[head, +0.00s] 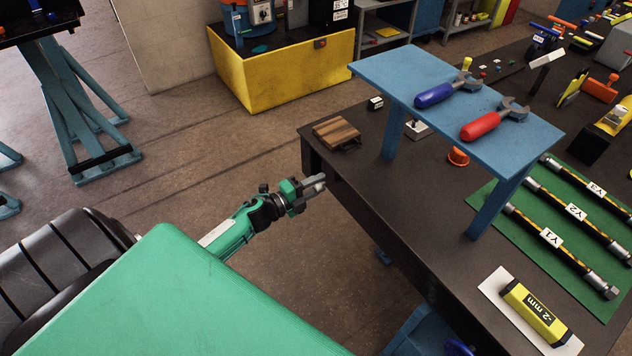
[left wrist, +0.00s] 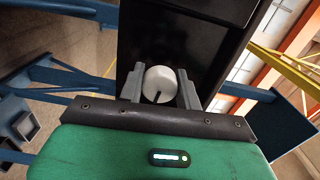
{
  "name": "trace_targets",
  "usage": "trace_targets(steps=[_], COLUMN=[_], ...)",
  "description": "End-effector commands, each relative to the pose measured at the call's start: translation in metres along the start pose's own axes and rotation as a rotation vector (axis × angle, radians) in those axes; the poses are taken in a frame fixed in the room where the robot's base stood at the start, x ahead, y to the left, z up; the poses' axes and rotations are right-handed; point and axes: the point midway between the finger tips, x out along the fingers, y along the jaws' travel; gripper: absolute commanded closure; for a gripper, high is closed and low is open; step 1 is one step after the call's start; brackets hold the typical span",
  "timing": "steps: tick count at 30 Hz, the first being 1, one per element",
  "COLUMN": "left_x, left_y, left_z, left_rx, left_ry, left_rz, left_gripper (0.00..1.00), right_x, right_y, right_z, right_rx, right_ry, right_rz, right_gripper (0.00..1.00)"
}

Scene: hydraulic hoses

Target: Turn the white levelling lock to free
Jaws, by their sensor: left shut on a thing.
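The white levelling lock (left wrist: 160,80) is a round white knob on a black surface in the left wrist view. A short dark mark on it points towards the bottom of that view. My left gripper (left wrist: 160,92) has a grey finger on each side of the knob and is shut on it. In the head view my left gripper (head: 319,182) is at the side of the dark bench (head: 350,215), below its top. The knob is hidden there. My right gripper is not in view.
A blue raised shelf (head: 440,75) on the bench holds a blue-handled and a red-handled wrench (head: 495,119). Labelled hoses (head: 560,247) lie on a green mat (head: 490,195). A yellow level (head: 535,312) lies near the front. Blue bench legs (left wrist: 70,75) show around my wrist.

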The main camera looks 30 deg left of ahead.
Motion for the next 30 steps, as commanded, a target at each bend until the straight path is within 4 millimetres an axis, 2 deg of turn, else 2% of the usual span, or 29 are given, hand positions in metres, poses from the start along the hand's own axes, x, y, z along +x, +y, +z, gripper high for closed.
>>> trace_targets(steps=[9,24,25,28,30], left_x=[-0.001,0.0,0.0,0.0,0.0], left_y=[0.0,0.001,0.001,0.001,0.001], left_z=[0.001,0.001,0.001,0.001,0.001], left_rx=[-0.103,-0.12,-0.12,-0.119,-0.119], left_ry=[-0.002,-0.002,-0.002,-0.001,-0.001], left_rz=[0.002,0.001,0.001,0.001,0.001], left_gripper=[0.89,0.89,0.62,0.44,0.44], right_x=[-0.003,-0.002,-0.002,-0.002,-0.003], right_y=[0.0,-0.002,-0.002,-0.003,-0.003], right_z=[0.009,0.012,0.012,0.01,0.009], right_rx=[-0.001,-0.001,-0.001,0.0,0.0], right_ry=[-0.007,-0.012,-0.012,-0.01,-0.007], right_rz=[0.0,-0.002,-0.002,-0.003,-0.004], right_gripper=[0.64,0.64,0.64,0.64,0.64])
